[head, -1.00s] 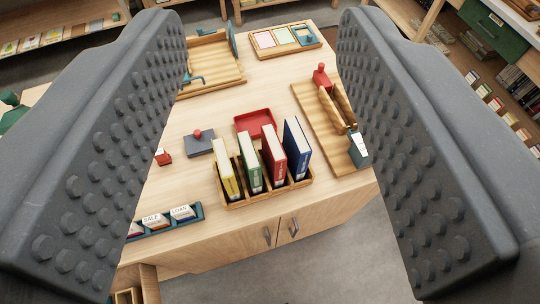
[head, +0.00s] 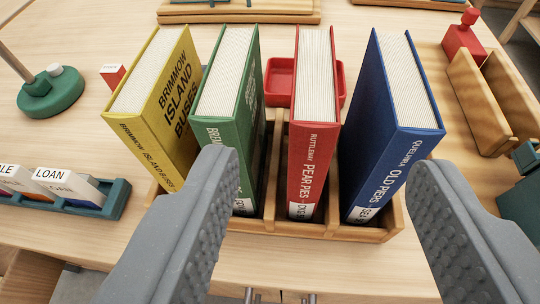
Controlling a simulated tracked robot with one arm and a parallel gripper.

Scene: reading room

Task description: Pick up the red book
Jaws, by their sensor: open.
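The red book (head: 312,130) stands upright in a slot of a wooden rack (head: 340,233), spine towards me. A green book (head: 225,110) stands to its left and a blue book (head: 390,120) to its right. A yellow book (head: 155,100) leans at the far left of the row. My gripper (head: 325,165) is open and empty, its fingers spread wide in front of the row. The red book is between the fingers in the picture, with the blue book also inside the gap. The left finger hides part of the green book's lower spine.
A red tray (head: 280,80) lies behind the books. A teal card holder (head: 105,200) is at left, near a green stamp stand (head: 50,90). A wooden holder with a red block (head: 465,42) stands at right. The table front (head: 330,280) is bare.

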